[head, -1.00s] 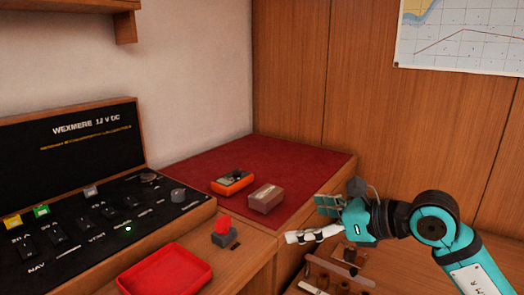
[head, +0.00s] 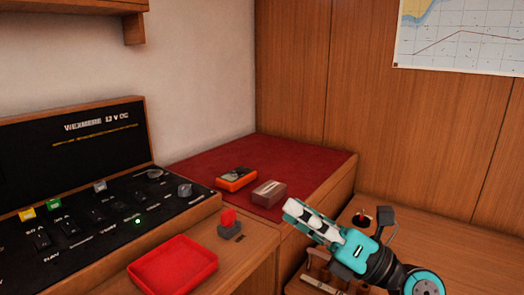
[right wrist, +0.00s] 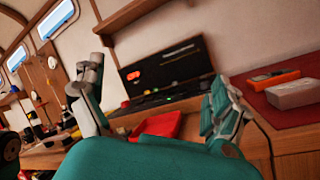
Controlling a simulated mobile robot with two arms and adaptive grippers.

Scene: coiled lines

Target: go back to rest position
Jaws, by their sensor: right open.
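My right gripper (head: 315,220) comes in from the lower right of the head view, in front of the red mat's bench and above a lower wooden shelf. In the right wrist view its two fingers (right wrist: 155,105) stand wide apart with nothing between them. The head view shows no object in it. My left gripper is not in view.
A switch panel (head: 110,234) with a lit green lamp stands at left. A red tray (head: 173,266) and a grey block with a red top (head: 229,224) are beside it. An orange device (head: 236,179) and a brown box (head: 269,193) lie on the red mat (head: 205,160).

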